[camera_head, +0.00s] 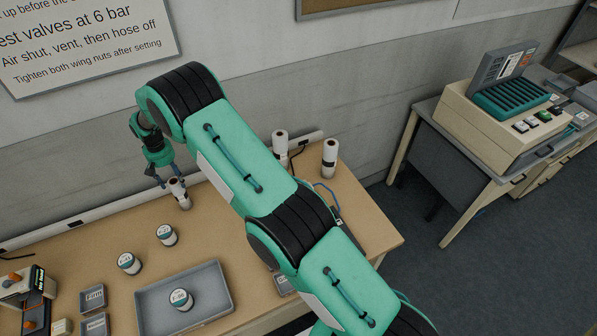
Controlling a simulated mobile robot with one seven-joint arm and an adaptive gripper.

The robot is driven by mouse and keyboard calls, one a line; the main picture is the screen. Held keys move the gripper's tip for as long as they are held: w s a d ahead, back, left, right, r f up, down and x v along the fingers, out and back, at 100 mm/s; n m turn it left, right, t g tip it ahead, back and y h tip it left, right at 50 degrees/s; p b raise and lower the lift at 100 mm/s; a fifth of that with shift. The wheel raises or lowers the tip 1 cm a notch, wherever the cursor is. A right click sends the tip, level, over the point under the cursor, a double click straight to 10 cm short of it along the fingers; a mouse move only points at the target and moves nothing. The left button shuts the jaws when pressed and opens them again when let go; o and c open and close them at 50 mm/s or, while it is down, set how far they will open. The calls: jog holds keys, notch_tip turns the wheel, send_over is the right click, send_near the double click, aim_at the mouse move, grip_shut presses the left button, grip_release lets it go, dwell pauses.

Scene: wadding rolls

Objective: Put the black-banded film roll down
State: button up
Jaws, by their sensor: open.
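A white film roll (179,194) stands on the wooden table (82,258) near the wall, with dark marks around it; the band's colour is too small to be sure of. My gripper (169,183) is open, and its fingertips are close beside the roll's upper part at its left. I cannot tell whether they touch it. Two similar white rolls stand further right along the table's back: one roll (280,143) partly hidden by my arm, and another roll (329,158) in the clear.
A grey tray (216,277) with a round labelled tub (181,299) lies at the front. Two more tubs, one tub (166,235) and another tub (129,263), stand behind it. Small labelled bins (92,298) are at the left. A cable lies near the right-hand rolls.

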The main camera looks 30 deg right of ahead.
jog(key=s+d+r+t, duration=0.1)
jog(key=s+d+r, duration=0.35)
jog(key=r, duration=0.65)
jog(key=s+d+r, duration=0.3)
jog(key=d+r, duration=0.2)
jog(key=r, duration=0.5)
jog(key=s+d+r+t, duration=0.1)
jog(key=s+d+r, duration=0.3)
jog(key=r, duration=0.7)
jog(key=s+d+r+m+t, duration=0.1)
jog(key=s+d+r, duration=0.8)
jog(key=s+r, duration=0.35)
jog(key=s+d+t, duration=0.1)
jog(key=s+d, duration=0.2)
jog(key=s, duration=0.7)
jog(key=s+d, duration=0.3)
jog(key=s, duration=0.7)
jog(key=s+d+t, duration=0.1)
jog(key=s+d, duration=0.2)
jog(key=s, duration=0.8)
jog(key=shift+r+m+t, duration=0.2)
jog(key=shift+m+t, duration=0.1)
jog(key=shift+m, duration=0.1)
jog(key=shift+s+d, duration=0.1)
notch_tip(320, 180, down, 14)
jog(key=b, duration=1.3)
jog(key=shift+r+b, duration=0.2)
jog(key=shift+b, duration=0.1)
